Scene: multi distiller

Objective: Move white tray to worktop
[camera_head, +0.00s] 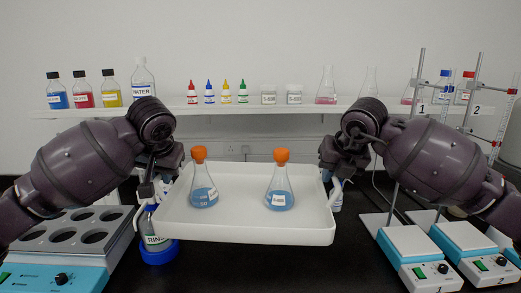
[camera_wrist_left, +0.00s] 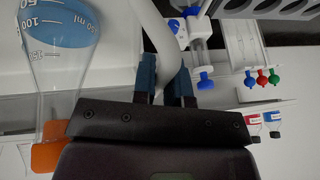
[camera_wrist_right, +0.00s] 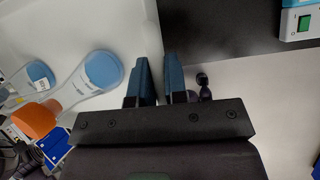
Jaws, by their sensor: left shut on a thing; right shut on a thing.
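The white tray (camera_head: 245,229) is held between my two grippers in the head view, above the dark worktop (camera_head: 245,265). Two flasks of blue liquid with orange caps stand upright in it, a left flask (camera_head: 203,188) and a right flask (camera_head: 280,190). My left gripper (camera_wrist_left: 165,85) is shut on the tray's left side, by a white handle in the left wrist view. My right gripper (camera_wrist_right: 161,75) is shut on the tray's right side; the tray wall (camera_wrist_right: 152,25) passes between its fingers. In the head view the fingertips are largely hidden by the arms and tray.
A heating block with round wells (camera_head: 75,235) stands at left, beside a blue-based bottle (camera_head: 158,250). Two stirrer plates (camera_head: 412,255) (camera_head: 470,250) with clamp stands are at right. A shelf (camera_head: 215,108) with bottles and flasks runs along the back.

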